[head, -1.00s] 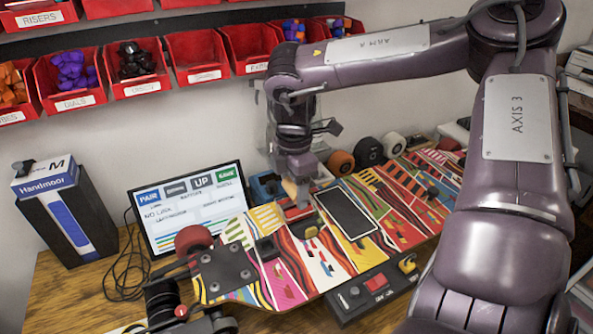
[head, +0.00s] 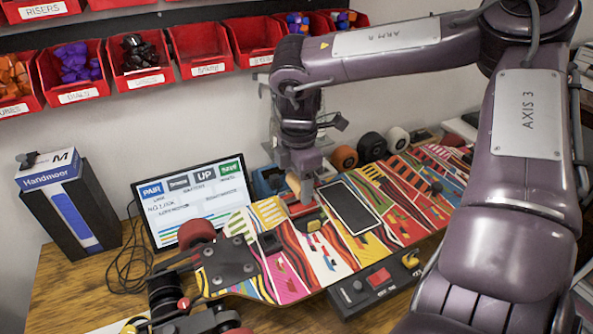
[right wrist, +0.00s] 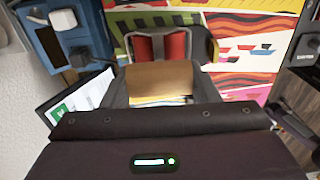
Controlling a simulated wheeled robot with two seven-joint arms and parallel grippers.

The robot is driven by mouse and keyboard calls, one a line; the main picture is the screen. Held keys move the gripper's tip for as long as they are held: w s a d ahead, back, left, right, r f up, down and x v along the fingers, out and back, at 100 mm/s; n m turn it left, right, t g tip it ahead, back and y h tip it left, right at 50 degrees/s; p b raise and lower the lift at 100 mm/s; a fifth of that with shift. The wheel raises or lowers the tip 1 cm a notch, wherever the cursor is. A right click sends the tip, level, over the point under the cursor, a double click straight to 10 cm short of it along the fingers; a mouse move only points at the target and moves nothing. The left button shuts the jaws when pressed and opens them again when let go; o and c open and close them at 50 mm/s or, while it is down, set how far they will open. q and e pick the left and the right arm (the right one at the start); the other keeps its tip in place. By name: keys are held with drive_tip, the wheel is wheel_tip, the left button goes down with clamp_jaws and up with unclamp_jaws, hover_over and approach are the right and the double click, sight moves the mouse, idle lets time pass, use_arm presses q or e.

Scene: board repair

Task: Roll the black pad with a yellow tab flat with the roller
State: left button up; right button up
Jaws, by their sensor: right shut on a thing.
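My right gripper (head: 300,187) reaches down over the middle of the colourful board (head: 286,278). It is shut on the tan handle of the roller, which shows between the jaws in the right wrist view (right wrist: 160,78). The roller's red drum (right wrist: 160,46) sits in a grey frame beyond the handle. In the head view the red roller (head: 300,208) is low at the board, right behind the black pad with a yellow tab (head: 312,226). The pad is partly hidden, and I cannot tell whether the roller touches it. My left gripper is out of view.
A dark phone-like slab (head: 350,207) lies on the board just right of the roller. A control box (head: 375,285) stands in front, a screen (head: 195,200) and blue holder (head: 268,181) behind. Loose wheels (head: 371,147) stand along the back.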

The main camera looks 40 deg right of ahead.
drive_tip(key=shift+s+a+f, duration=0.1)
drive_tip(key=shift+s+a, duration=0.1)
drive_tip(key=shift+s, duration=0.45)
drive_tip(key=shift+s+a, duration=0.2)
drive_tip(key=shift+s, duration=0.45)
drive_tip(key=shift+w+d+b, duration=0.1)
drive_tip(key=shift+w+d, duration=0.2)
drive_tip(key=shift+w, duration=0.55)
drive_tip(key=shift+w+d+b, duration=0.15)
drive_tip(key=shift+w+d, duration=0.1)
drive_tip(key=shift+w, duration=0.6)
drive_tip(key=shift+w+d+b, duration=0.1)
drive_tip(key=shift+w+d, duration=0.2)
drive_tip(key=shift+w, duration=0.55)
wheel_tip(320, 180, up, 7)
drive_tip(key=p, duration=0.5)
drive_tip(key=shift+f, duration=0.1)
